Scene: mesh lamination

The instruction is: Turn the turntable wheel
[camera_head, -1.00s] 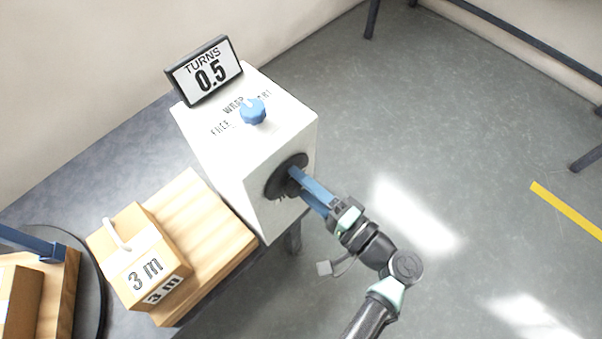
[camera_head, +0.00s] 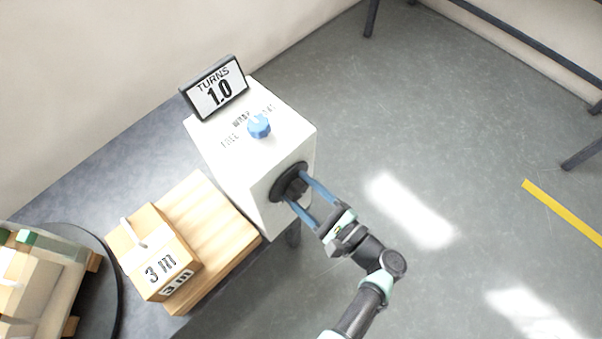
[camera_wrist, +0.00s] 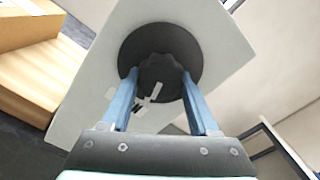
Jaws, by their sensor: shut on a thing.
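The turntable wheel (camera_head: 292,184) is a dark round knob on a dark disc, set in the side of a white control box (camera_head: 262,193). In the wrist view the wheel (camera_wrist: 160,68) has a lobed rim and sits between the two blue fingers. My gripper (camera_head: 297,185) is shut on the wheel, one finger on each side of it; it also shows in the wrist view (camera_wrist: 160,78). The turns display (camera_head: 217,90) on top of the box reads 1.0. The round turntable (camera_head: 108,290) is at the lower left, partly out of frame, and carries a loaded pallet.
A blue knob (camera_head: 259,127) is on top of the box, beside printed words. A carton marked 3 m (camera_head: 150,252) sits on a wooden board (camera_head: 215,212) on the grey table (camera_head: 95,180). The floor to the right is clear, with a yellow line (camera_head: 565,212).

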